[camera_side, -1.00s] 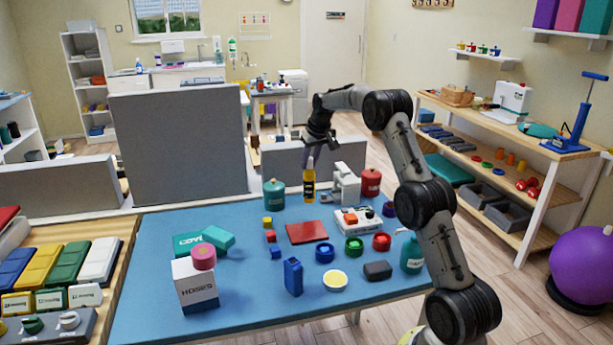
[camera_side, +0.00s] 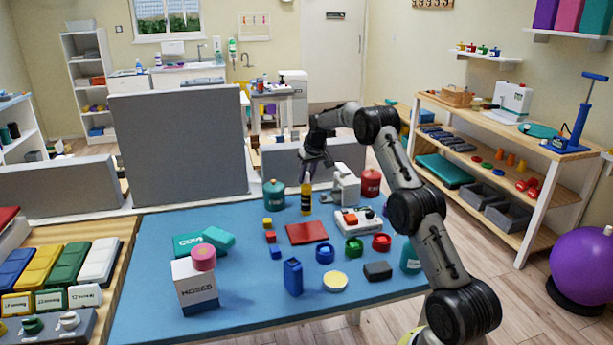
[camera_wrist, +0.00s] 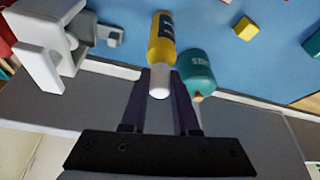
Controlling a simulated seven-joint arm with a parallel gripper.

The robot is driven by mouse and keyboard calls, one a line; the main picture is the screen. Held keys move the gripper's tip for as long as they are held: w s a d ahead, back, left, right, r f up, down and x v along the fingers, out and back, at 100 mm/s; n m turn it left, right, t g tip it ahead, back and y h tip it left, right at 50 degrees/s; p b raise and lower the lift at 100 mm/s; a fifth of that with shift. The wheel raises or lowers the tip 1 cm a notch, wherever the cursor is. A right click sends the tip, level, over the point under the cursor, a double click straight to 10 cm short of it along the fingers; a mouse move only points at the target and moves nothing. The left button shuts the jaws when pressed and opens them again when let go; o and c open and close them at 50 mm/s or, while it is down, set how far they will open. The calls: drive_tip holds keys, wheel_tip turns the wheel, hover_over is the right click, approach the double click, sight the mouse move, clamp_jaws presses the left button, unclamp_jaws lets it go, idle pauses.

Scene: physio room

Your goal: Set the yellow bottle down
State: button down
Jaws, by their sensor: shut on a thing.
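The yellow bottle (camera_side: 306,198) is upright at the back of the blue table, with a dark label band and a white cap. My gripper (camera_side: 309,172) is above it, its fingers shut around the bottle's top. In the wrist view the white cap of the bottle (camera_wrist: 160,45) shows between the fingertips of my gripper (camera_wrist: 163,78). The bottle's base is at or just above the tabletop (camera_side: 240,285); I cannot tell whether it touches.
A teal bottle (camera_side: 274,196) stands left of the yellow one. A white device (camera_side: 346,188) and a red container (camera_side: 370,183) are close on its right. A red flat block (camera_side: 307,232) lies in front. A grey partition (camera_side: 178,145) rises behind the table.

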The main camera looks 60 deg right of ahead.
drive_tip(key=c, duration=0.7)
unclamp_jaws()
drive_tip(key=shift+o, duration=0.2)
